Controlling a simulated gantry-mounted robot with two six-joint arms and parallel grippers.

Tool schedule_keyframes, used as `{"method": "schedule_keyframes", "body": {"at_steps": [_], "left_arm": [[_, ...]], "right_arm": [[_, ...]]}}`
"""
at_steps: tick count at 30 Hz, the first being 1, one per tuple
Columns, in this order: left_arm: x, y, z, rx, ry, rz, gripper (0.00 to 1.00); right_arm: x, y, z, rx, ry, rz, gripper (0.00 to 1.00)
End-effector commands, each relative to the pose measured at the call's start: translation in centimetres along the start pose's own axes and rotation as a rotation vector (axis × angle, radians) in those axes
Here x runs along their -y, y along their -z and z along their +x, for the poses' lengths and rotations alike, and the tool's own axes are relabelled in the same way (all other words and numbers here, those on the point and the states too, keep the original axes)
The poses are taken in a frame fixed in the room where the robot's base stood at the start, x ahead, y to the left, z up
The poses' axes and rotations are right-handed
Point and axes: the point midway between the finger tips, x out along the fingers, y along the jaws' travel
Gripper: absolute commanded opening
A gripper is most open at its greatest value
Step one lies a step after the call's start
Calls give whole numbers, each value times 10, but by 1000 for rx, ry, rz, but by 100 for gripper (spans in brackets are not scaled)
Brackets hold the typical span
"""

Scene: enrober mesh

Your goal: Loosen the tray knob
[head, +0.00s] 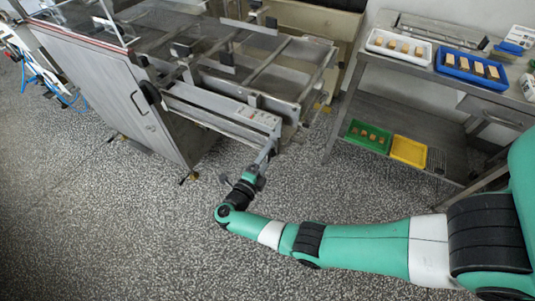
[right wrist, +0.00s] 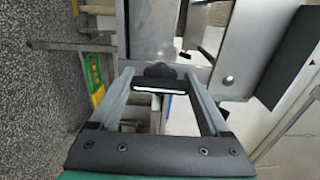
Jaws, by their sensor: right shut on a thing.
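The tray knob (right wrist: 160,76) is a black, lobed piece in the right wrist view, next to the machine's metal frame. My right gripper (right wrist: 158,80) has a grey finger on each side of it and is shut on it. In the head view the right gripper (head: 269,147) reaches up to the front corner of the steel machine (head: 245,118), below its side rail. The knob cannot be made out there, behind the fingers. My left gripper is not in view.
A steel table (head: 352,103) on the right bears a white tray (head: 372,46) and a blue tray (head: 447,68) of pieces. Its lower shelf holds a green tray (head: 351,137) and a yellow tray (head: 409,151). The speckled floor around my right arm is clear.

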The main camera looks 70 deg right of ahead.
Motion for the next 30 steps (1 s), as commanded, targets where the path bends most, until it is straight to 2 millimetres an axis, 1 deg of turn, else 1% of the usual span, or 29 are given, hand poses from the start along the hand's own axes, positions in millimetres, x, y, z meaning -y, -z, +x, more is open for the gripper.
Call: {"method": "schedule_keyframes", "body": {"at_steps": [14, 15, 17, 18, 26, 28, 30], "left_arm": [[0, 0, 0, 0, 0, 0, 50], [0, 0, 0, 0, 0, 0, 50], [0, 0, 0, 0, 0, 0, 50], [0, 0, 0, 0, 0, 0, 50], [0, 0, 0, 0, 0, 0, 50], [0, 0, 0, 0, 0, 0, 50], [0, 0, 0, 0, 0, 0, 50]], "right_arm": [[0, 0, 0, 0, 1, -17, 25], [0, 0, 0, 0, 1, -17, 82], [0, 0, 0, 0, 1, -16, 93], [0, 0, 0, 0, 1, -16, 100], [0, 0, -1, 0, 1, -16, 100], [0, -1, -6, 2, 0, -15, 100], [0, -1, -16, 4, 0, -15, 100]]}}
